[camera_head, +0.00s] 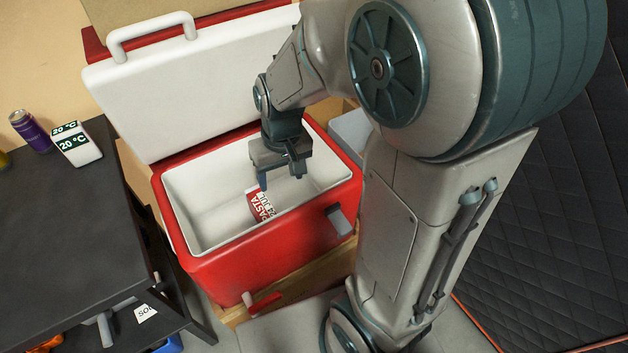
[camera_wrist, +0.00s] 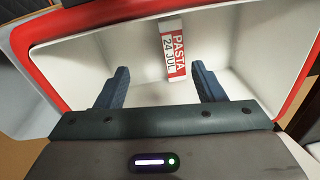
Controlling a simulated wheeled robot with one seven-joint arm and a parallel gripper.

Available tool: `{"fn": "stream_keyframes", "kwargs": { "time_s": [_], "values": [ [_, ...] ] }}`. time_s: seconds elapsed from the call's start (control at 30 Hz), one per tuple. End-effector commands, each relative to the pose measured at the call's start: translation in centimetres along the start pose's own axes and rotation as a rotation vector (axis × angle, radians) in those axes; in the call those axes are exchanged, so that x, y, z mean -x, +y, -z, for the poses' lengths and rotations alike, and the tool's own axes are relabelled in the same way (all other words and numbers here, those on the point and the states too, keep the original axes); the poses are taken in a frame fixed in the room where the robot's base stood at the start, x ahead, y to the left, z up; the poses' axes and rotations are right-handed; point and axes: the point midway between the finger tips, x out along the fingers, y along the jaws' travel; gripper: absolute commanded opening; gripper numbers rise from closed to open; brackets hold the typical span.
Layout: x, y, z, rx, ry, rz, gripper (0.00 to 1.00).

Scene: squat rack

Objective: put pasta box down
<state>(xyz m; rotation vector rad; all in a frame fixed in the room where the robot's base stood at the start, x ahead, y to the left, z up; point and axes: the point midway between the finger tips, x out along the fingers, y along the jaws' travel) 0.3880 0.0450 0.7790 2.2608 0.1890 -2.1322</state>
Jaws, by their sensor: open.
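The pasta box (camera_head: 262,206) is red and white, with "PASTA 24 JUL" on its label. It is inside the red cooler (camera_head: 230,262), within the white interior. In the wrist view the pasta box (camera_wrist: 173,52) stands out beyond my fingertips, a little right of the middle between them. My gripper (camera_head: 278,178) is over the cooler's opening, pointing down into it. In the wrist view my gripper (camera_wrist: 160,82) has its two blue fingers wide apart with nothing between them. The box is apart from both fingers.
The cooler's white lid (camera_head: 190,85) with a handle stands open behind it. A dark table (camera_head: 70,215) at the left holds a purple can (camera_head: 30,131) and a white block reading 20 °C (camera_head: 75,146). The cooler's red walls surround my gripper's surroundings closely.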

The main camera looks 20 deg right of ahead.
Motion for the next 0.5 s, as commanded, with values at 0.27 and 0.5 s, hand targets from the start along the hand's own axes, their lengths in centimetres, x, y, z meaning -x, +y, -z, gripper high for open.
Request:
{"fn": "stream_keyframes", "kwargs": {
  "time_s": [0.27,0.5],
  "values": [
    [5.6,2.6,-6.4,-0.076,0.072,-0.033,0.63],
    [6.9,3.4,-9.2,-0.108,0.093,-0.068,0.63]
  ]
}}
